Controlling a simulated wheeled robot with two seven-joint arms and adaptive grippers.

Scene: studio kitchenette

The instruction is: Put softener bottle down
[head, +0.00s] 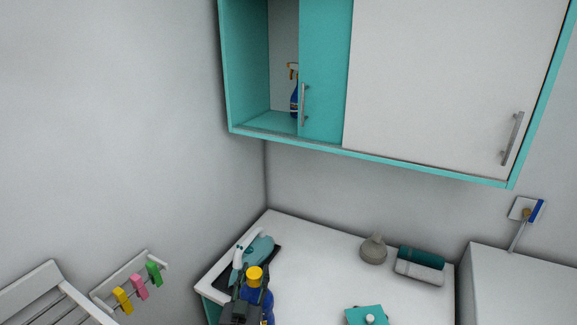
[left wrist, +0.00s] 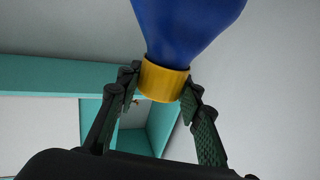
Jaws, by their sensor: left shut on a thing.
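The softener bottle (head: 266,298) is blue with a yellow cap, and the cap is uppermost in the head view. My left gripper (head: 254,297) is shut on it, over the near part of the white worktop (head: 315,250). In the left wrist view, the fingers of my left gripper (left wrist: 160,88) lie on both sides of the yellow cap, and the blue body of the bottle (left wrist: 187,28) runs out of the top of the picture. The bottle's lower end is hidden or out of frame, so I cannot tell whether it touches the worktop. My right gripper is not in view.
A teal iron (head: 259,247) lies on a dark pad just behind the bottle. A grey round object (head: 373,249), folded towels (head: 420,262) and a teal box (head: 367,315) stand to the right. The wall cabinet (head: 435,75) holds a spray bottle (head: 294,103). The worktop's middle is clear.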

